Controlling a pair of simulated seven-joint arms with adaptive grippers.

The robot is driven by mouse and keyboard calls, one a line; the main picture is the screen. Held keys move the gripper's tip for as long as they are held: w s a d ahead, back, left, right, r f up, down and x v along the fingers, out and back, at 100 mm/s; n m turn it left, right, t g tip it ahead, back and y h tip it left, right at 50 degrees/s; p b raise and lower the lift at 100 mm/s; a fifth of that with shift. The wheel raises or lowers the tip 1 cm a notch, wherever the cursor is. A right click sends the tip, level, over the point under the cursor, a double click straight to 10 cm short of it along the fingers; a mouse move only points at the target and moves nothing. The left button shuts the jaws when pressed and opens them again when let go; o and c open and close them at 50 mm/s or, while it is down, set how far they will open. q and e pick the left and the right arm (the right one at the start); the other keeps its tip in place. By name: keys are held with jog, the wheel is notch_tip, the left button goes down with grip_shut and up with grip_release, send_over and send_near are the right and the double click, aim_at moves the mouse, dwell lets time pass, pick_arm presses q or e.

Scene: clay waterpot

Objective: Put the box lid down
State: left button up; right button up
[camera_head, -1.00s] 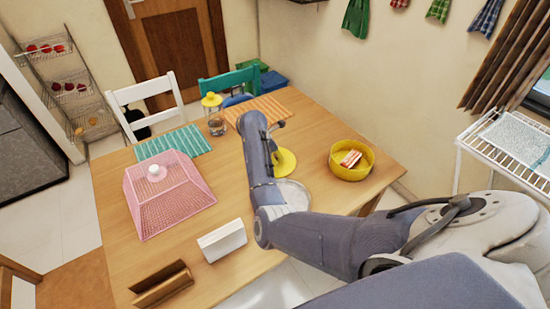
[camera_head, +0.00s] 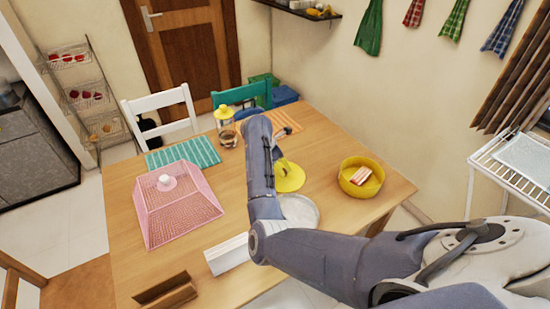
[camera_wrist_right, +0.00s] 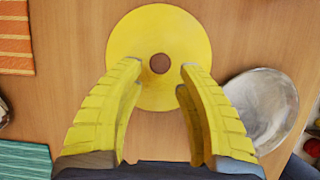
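The yellow round lid (camera_wrist_right: 160,25), with a brown knob (camera_wrist_right: 159,63) at its middle, lies on the wooden table in the right wrist view. In the head view the lid (camera_head: 291,178) shows partly behind my right arm. The yellow round box (camera_head: 348,186) stands uncovered to its right with a red-and-white item inside. My right gripper (camera_wrist_right: 162,67) is over the lid, its yellow fingers apart on either side of the knob, with gaps visible between. In the head view its fingers (camera_head: 275,178) are mostly hidden by the arm. My left gripper is not in view.
A silver plate (camera_head: 301,209) lies just in front of the lid. A pink mesh cover (camera_head: 178,215), white holder (camera_head: 228,254) and brown holder (camera_head: 166,291) stand to the left. A glass jar (camera_head: 227,139) and striped mats (camera_head: 183,154) are behind. Table between lid and box is clear.

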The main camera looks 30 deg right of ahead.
jog(key=v, duration=0.7)
jog(key=shift+r, duration=0.1)
